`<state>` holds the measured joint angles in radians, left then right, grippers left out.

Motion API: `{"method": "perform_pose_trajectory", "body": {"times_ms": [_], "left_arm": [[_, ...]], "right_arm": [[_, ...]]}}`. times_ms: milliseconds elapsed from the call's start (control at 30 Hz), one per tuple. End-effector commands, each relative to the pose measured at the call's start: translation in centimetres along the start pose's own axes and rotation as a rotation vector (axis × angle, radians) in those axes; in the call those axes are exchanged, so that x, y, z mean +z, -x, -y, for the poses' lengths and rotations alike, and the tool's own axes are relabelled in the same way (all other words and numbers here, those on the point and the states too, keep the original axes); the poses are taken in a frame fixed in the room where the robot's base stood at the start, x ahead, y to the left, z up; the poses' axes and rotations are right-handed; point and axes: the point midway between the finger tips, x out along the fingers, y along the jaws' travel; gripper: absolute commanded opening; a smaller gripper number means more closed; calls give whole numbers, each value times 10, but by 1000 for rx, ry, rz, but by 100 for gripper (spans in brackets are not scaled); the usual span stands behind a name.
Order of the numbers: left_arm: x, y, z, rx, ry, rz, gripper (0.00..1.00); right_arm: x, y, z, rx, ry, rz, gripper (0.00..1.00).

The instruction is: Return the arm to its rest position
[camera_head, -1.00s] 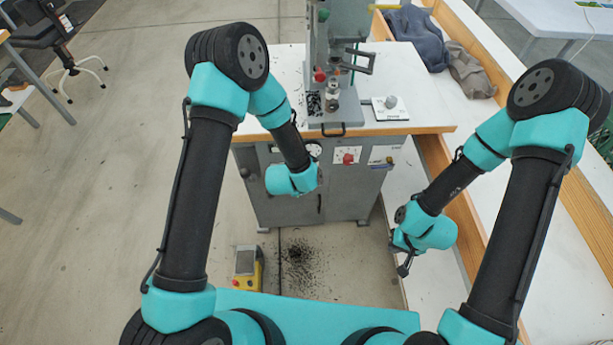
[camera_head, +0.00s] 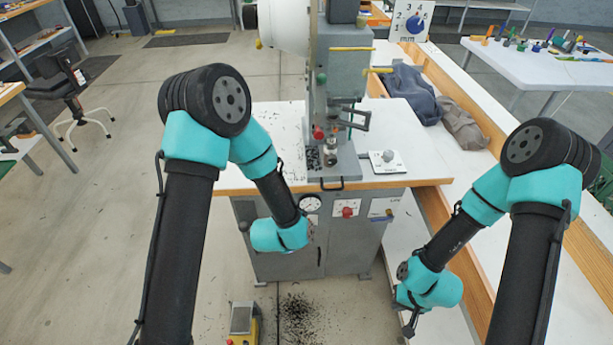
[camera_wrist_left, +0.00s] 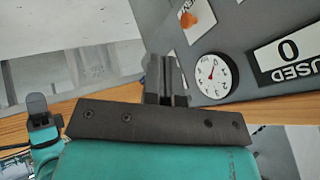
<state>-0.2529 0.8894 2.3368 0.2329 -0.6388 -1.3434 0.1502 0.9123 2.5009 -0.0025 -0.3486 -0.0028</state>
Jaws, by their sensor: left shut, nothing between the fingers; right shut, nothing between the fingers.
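My left gripper (camera_wrist_left: 165,82) shows in the left wrist view as two dark fingers held together, with nothing between them. In the head view, my left arm's teal wrist hangs in front of the grey cabinet of the press bench, and its fingers are mostly hidden. My right gripper (camera_head: 411,324) points down at the lower right in the head view, beside the white bench; it is shut and empty. The eyelet press (camera_head: 338,90) stands on the bench top, apart from both grippers.
A yellow pedal box (camera_head: 241,325) sits on the floor by dark scraps (camera_head: 298,315). Cloths (camera_head: 412,95) lie right of the bench.

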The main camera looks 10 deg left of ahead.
Motion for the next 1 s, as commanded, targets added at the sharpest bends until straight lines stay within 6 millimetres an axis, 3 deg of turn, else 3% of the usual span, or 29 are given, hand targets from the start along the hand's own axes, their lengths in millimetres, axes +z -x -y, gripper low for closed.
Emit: {"method": "perform_pose_trajectory", "body": {"times_ms": [267, 800, 1000], "left_arm": [[19, 1, -7, 37, 121, 21, 0], [140, 30, -76, 254, 1087, 279, 0], [168, 45, -101, 292, 1387, 396, 0]], "right_arm": [[0, 0, 0, 0, 0, 0, 0], [0, 0, 0, 0, 0, 0, 0], [0, 0, 0, 0, 0, 0, 0]]}}
